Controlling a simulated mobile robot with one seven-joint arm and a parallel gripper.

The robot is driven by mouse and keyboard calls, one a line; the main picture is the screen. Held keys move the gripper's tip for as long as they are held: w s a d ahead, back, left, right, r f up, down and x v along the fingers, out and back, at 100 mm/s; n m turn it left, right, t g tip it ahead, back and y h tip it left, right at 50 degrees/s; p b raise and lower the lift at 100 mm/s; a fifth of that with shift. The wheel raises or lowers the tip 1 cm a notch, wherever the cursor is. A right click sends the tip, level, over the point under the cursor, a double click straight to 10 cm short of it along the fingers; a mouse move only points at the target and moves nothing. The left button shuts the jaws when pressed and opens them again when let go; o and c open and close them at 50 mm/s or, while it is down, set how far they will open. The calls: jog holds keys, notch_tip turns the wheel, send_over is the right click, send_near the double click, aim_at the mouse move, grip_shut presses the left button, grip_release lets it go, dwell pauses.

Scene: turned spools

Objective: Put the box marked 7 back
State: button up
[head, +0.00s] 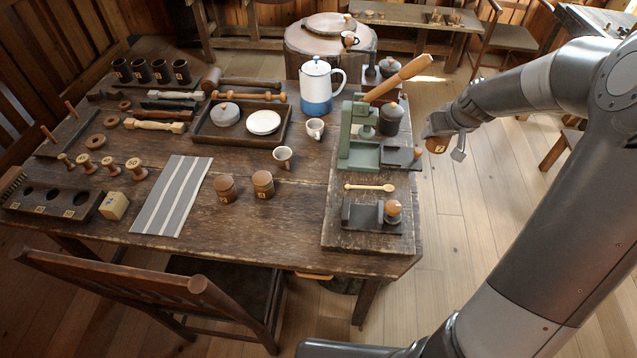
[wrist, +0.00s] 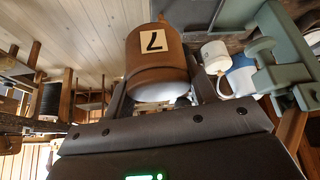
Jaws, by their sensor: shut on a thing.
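The box marked 7 (wrist: 157,72) is a round brown wooden box with a pale label bearing a dark 7. It shows large in the wrist view, between the fingers. My gripper (head: 447,147) is shut on it. In the head view the box (head: 437,145) shows small, held in the air just off the table's right edge, beside the green press (head: 362,150). Two similar lidded boxes, a left one (head: 225,190) and a right one (head: 263,185), stand at the table's front middle; their labels are too small to read surely.
A grey striped cloth (head: 172,196) lies left of the two boxes. A dark rack with holes (head: 50,203) is at the front left. A white-blue pot (head: 316,88) and a small cup (head: 283,158) stand near the middle. A chair (head: 170,290) is in front.

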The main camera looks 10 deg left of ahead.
jog(key=s+a+f+n+g+y, duration=0.1)
jog(key=s+a+f+n+g, duration=0.1)
jog(key=s+a+n, duration=0.35)
jog(key=s+a+f+n+g+y, duration=0.25)
jog(key=a+n, duration=0.35)
jog(key=a, duration=0.5)
jog(key=s+a+f+n+g+y, duration=0.1)
jog(key=s+a+n+g, duration=0.2)
jog(key=a+n, duration=0.45)
jog(key=shift+m+t, duration=0.25)
jog(key=shift+m, duration=0.45)
jog(key=a+f, duration=0.2)
jog(key=a, duration=0.2)
jog(key=a+f, duration=0.2)
jog(key=a, duration=0.2)
jog(key=a+f, duration=0.2)
jog(key=a, duration=0.2)
jog(key=shift+w+f, duration=0.1)
jog(key=shift+w, duration=0.05)
jog(key=shift+a+f, duration=0.35)
jog(key=shift+a, duration=0.1)
jog(key=shift+f, duration=2)
jog(key=o, duration=1)
jog(key=shift+f, duration=0.1)
jog(key=shift+o, duration=0.2)
